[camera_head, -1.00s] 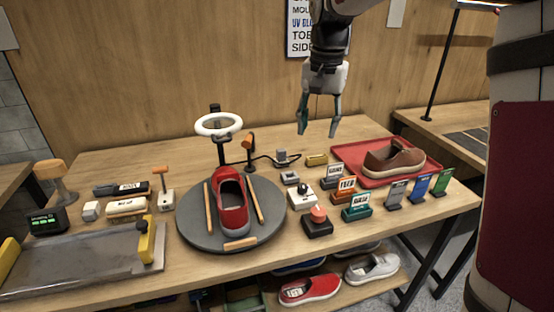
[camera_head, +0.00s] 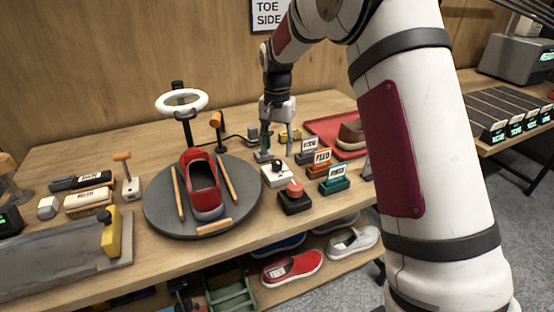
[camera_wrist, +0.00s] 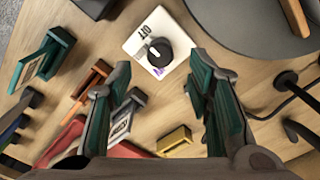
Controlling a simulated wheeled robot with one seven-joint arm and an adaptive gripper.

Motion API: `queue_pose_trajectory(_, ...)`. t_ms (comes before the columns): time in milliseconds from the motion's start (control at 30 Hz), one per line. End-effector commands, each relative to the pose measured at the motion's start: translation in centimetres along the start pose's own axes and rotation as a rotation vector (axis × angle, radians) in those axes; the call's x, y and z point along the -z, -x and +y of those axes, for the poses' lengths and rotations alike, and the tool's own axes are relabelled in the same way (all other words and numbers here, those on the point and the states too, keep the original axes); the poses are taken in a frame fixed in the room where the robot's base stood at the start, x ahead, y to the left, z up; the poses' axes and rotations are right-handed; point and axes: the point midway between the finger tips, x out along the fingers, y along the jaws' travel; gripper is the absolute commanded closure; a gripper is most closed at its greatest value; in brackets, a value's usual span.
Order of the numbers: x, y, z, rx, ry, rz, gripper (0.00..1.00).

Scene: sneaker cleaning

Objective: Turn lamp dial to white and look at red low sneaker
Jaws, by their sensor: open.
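The lamp dial is a black knob on a white box (camera_head: 276,175) on the table, right of the turntable. In the wrist view the black knob (camera_wrist: 159,51) lies just beyond and between my fingertips, not touched. My gripper (camera_head: 277,154) is open and points down just behind the dial box; its spread fingers also show in the wrist view (camera_wrist: 158,77). The red low sneaker (camera_head: 202,184) sits upright on the grey round turntable (camera_head: 157,213). The white ring lamp (camera_head: 181,103) stands behind it and looks unlit. The dial's setting is too small to read.
A red button box (camera_head: 294,198) stands in front of the dial. Small sign holders (camera_head: 318,160) and a red tray (camera_head: 322,124) with a brown shoe lie to the right. An orange-headed post (camera_head: 217,126) stands behind the turntable.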

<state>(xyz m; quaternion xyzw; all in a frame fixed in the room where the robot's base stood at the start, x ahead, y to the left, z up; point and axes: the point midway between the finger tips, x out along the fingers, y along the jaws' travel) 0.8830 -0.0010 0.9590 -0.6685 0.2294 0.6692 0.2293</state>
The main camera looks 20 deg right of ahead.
Motion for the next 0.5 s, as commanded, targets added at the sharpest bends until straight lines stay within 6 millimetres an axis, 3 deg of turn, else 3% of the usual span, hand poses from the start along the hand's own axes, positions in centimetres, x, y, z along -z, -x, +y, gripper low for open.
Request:
queue_pose_trajectory(200,0.0,-3.4,0.0,0.0,0.001,-0.001,0.54)
queue_pose_trajectory(500,0.0,-4.9,0.0,0.0,0.001,0.001,0.54)
